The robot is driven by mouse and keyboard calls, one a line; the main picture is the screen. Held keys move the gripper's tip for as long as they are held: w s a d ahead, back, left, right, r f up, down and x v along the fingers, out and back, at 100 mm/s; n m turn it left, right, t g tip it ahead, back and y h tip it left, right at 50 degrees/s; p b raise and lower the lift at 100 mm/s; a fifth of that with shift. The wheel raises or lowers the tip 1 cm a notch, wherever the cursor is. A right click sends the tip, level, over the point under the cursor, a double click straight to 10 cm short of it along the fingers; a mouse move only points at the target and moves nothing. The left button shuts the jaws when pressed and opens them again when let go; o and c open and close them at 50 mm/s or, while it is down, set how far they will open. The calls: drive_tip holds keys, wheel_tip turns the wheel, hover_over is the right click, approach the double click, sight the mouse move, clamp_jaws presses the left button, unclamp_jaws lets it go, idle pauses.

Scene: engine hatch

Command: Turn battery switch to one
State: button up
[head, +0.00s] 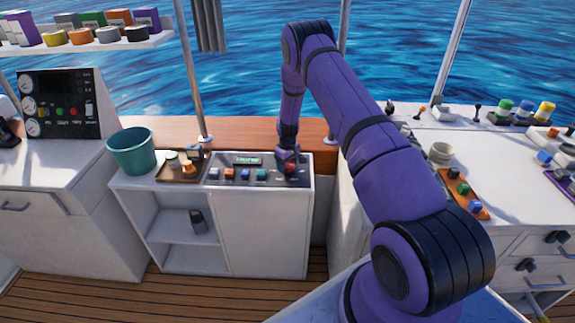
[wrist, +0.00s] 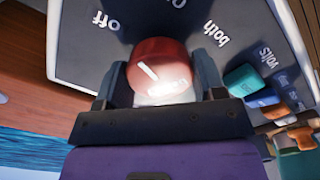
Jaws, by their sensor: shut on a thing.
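The battery switch is a round red knob (wrist: 157,72) with a white pointer line, set on a dark panel (wrist: 75,50). The panel carries white words, "off" to the left and "both" to the right, with another label cut off at the top edge. My gripper (wrist: 163,88) is shut on the red knob, one finger on each side, in the wrist view. In the head view my gripper (head: 287,158) is at the panel's right end, by the red knob (head: 291,169).
A row of coloured switches (head: 245,174) lies left of the knob on the same panel. A wooden tray (head: 181,166) with small items and a teal bucket (head: 131,151) stand further left. An orange tray (head: 462,193) and a white cup (head: 440,151) are on the right counter.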

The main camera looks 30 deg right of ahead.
sight(288, 164)
drive_tip(key=m, duration=0.3)
drive_tip(key=shift+m, duration=2.3)
drive_tip(key=o, duration=0.9)
wheel_tip(288, 164, up, 11)
drive_tip(key=shift+f, duration=0.1)
